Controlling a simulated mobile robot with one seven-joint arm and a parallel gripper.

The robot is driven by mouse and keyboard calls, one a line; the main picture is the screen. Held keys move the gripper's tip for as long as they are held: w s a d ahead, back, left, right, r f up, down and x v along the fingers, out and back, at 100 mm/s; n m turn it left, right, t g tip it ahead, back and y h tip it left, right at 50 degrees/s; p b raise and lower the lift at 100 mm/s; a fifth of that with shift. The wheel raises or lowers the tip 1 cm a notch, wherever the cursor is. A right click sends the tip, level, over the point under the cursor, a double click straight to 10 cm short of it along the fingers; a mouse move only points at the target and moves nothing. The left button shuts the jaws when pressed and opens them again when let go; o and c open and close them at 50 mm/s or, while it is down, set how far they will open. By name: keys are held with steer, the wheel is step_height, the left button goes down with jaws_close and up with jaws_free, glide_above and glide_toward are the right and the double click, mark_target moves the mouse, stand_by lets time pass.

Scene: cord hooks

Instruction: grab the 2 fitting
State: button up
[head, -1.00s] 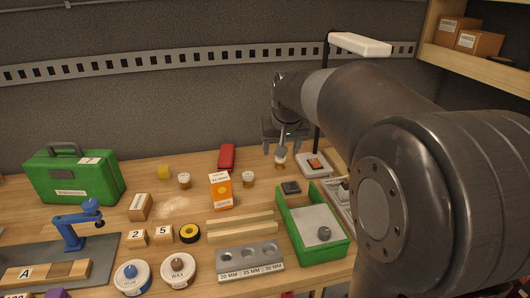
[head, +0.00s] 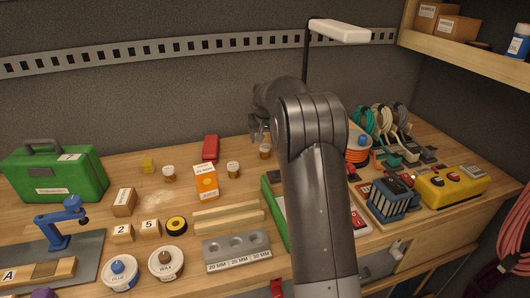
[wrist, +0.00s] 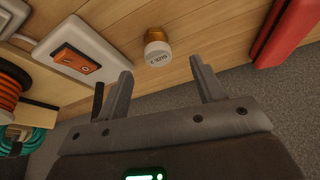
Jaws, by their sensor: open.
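A small fitting with a brass-coloured body and a white labelled cap (wrist: 157,50) lies just beyond my fingertips in the wrist view, between their lines. Its label is too small to read surely. In the head view it appears to be the fitting (head: 265,151) beside my gripper (head: 260,134). My gripper (wrist: 160,76) is open, with nothing between its fingers. Two similar fittings stand farther left, one near the orange box (head: 233,170) and one left of it (head: 169,174); their labels are unreadable.
A red case (head: 211,148) lies left of the fitting; it is at the upper right in the wrist view (wrist: 285,32). A white plate with an orange switch (wrist: 75,55) lies on the other side. A lamp post (head: 307,62) stands behind my arm.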

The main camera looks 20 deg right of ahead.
mark_target(265, 146)
steer(key=x, duration=0.8)
steer(key=shift+w+d+f, duration=0.15)
steer(key=shift+w+d, duration=0.2)
steer(key=c, duration=1.1)
